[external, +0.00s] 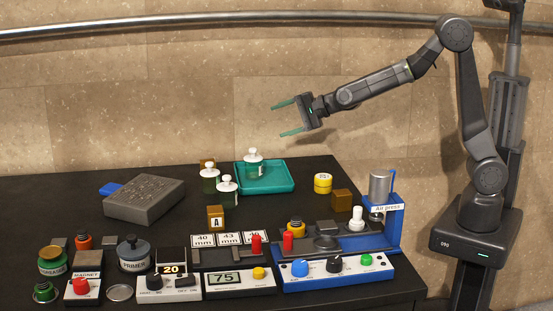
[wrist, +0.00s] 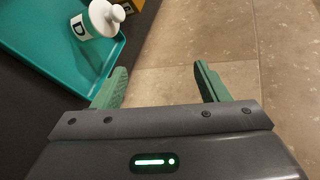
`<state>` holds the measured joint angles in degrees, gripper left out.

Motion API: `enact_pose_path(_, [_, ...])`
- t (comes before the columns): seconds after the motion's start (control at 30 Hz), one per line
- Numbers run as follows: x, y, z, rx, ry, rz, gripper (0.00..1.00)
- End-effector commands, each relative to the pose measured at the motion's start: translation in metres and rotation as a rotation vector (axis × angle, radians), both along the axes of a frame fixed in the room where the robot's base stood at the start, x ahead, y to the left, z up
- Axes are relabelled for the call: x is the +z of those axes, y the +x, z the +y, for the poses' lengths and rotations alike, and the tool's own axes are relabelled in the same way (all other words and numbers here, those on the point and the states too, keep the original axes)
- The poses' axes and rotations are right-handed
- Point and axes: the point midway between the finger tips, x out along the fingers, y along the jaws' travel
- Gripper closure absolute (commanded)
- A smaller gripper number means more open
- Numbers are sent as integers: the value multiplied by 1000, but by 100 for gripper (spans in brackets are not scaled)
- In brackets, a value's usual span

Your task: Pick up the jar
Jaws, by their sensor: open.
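A clear glass jar with a white knobbed lid (external: 253,165) stands on a teal tray (external: 284,184) at the back of the black table. In the wrist view this jar (wrist: 98,20) shows at the top left with a label reading D, on the teal tray (wrist: 45,38). Two similar jars with white lids, one (external: 210,180) behind the other (external: 227,191), stand left of the tray. My gripper (external: 277,121) is open and empty, in the air above and right of the tray.
A grey perforated block (external: 145,198) sits at the left. A blue air press (external: 383,220) stands at the right, with control boxes and pots along the front.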

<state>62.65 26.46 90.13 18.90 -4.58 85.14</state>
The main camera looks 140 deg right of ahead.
Motion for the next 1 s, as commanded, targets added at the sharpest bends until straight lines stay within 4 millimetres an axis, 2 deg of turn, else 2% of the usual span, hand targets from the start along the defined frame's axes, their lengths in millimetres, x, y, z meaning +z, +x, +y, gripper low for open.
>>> enact_pose_path(0.17, [14,22,-7,216,-244,365,33])
enact_pose_path(0.27, [22,43,-6,353,-391,556,33])
enact_pose_path(0.5, [25,107,17,716,-762,953,33])
enact_pose_path(0.7, [15,148,46,959,-1010,1144,33])
enact_pose_path(0.97, [1,178,77,1163,-1222,1262,33])
enact_pose_path(1.0, [-7,180,79,1175,-1231,1264,33])
